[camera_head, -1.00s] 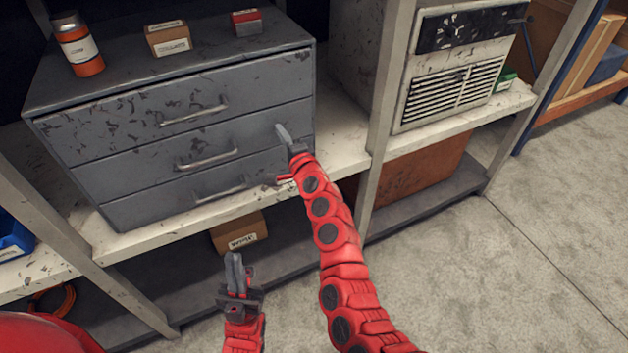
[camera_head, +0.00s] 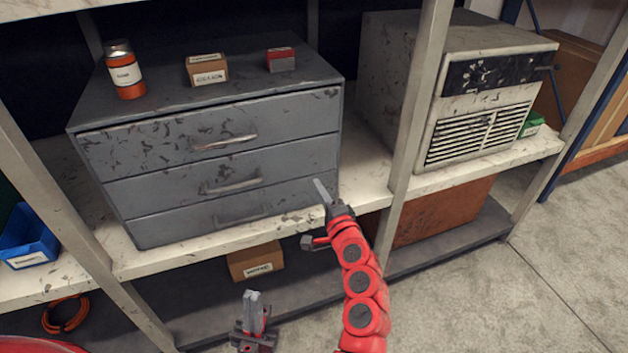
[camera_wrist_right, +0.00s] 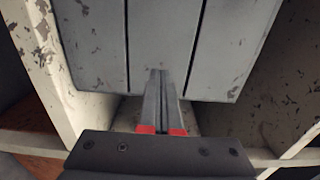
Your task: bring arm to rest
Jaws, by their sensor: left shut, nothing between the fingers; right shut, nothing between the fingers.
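My right gripper (camera_head: 322,192) is shut and empty, in front of the lower right corner of a grey drawer cabinet (camera_head: 218,150). Its red arm comes up from the bottom of the head view. In the right wrist view its closed fingers (camera_wrist_right: 162,95) lie together, pointing at the drawer fronts (camera_wrist_right: 160,45). My left gripper (camera_head: 254,305) is shut and empty, upright near the bottom of the head view, in front of the lower shelf. All the cabinet's drawers look closed.
An orange can (camera_head: 126,72), a cardboard box (camera_head: 206,71) and a red-grey box (camera_head: 281,60) stand on the cabinet. A shelf post (camera_head: 412,110) stands right of my right gripper, with a vented unit (camera_head: 480,105) beyond. Floor (camera_head: 470,300) at the right is clear.

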